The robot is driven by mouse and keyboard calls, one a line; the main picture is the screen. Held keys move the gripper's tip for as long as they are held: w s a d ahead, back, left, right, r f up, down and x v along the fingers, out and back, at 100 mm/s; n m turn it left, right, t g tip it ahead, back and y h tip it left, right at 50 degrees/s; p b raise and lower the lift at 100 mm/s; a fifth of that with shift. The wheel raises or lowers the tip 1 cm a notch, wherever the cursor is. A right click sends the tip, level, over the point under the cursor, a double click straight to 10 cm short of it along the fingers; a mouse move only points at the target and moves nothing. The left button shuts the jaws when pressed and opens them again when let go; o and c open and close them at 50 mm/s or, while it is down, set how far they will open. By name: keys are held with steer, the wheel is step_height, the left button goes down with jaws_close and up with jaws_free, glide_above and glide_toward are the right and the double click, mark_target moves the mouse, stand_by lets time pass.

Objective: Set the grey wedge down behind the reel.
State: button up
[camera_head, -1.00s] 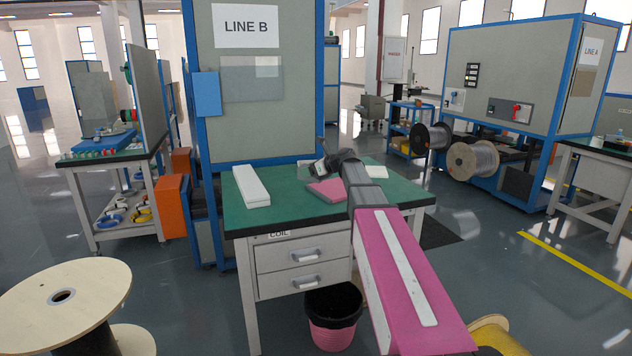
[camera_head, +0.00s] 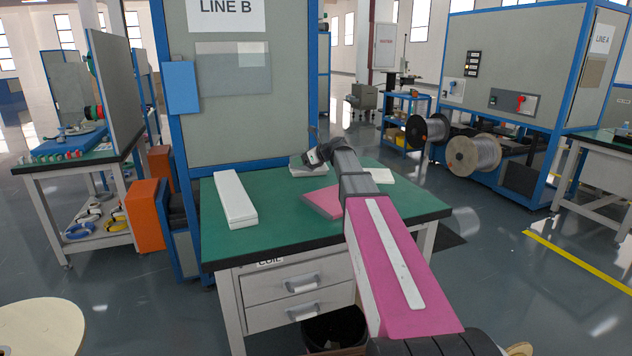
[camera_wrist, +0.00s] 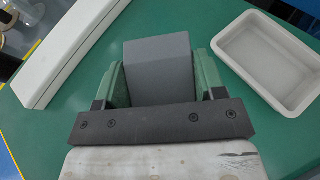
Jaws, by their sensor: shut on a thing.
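The grey wedge (camera_wrist: 157,62) is between the two green fingers of my gripper (camera_wrist: 158,80) in the wrist view, with a finger pressed on each side. My gripper (camera_head: 316,156) is over the back part of the green table (camera_head: 280,232) in the head view, and the wedge cannot be made out there. I cannot tell whether the wedge touches the table. A wooden reel (camera_head: 38,322) is partly in view at the lower left, cut by the frame. Wound reels (camera_head: 472,158) stand at the LINE A machine on the right. None of these reels is on the table.
A long white box (camera_head: 235,199) lies on the table's left, also in the wrist view (camera_wrist: 85,38). A white tray (camera_wrist: 265,58) is right of the wedge. A pink item (camera_head: 322,203) and a cream item (camera_head: 380,175) lie near my arm. The LINE B panel (camera_head: 245,120) rises behind.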

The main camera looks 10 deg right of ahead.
glide_above(319, 183)
step_height(319, 183, down, 6)
steer(key=shift+r, duration=0.25)
steer(key=shift+f, duration=2)
steer(key=shift+f, duration=0.1)
steer(key=o, duration=1)
steer(key=shift+o, duration=0.2)
